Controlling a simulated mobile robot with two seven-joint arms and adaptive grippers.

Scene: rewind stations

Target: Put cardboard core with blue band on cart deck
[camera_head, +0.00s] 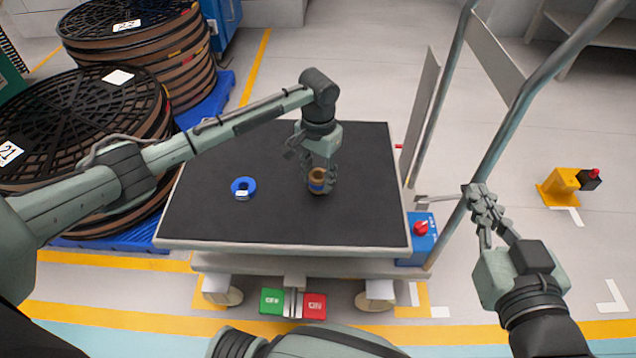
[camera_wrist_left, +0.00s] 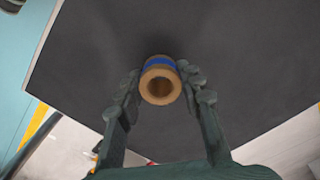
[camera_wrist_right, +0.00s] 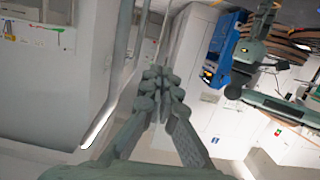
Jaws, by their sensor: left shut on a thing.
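The cardboard core with the blue band (camera_head: 318,181) is upright at the middle right of the black cart deck (camera_head: 280,222). In the left wrist view the core (camera_wrist_left: 160,84) shows its open end and blue band between the two fingers. My left gripper (camera_head: 318,174) is shut on the core, at or just above the deck; whether the core touches the deck I cannot tell. My right gripper (camera_head: 482,205) is empty, right of the cart, with its fingertips together in the right wrist view (camera_wrist_right: 160,85).
A blue ring-shaped spool (camera_head: 243,188) with a white label lies on the deck left of the core. Stacks of large black reels (camera_head: 80,125) stand left of the cart. The cart's handle rail (camera_head: 500,130) rises at the right. Bare deck surrounds the core.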

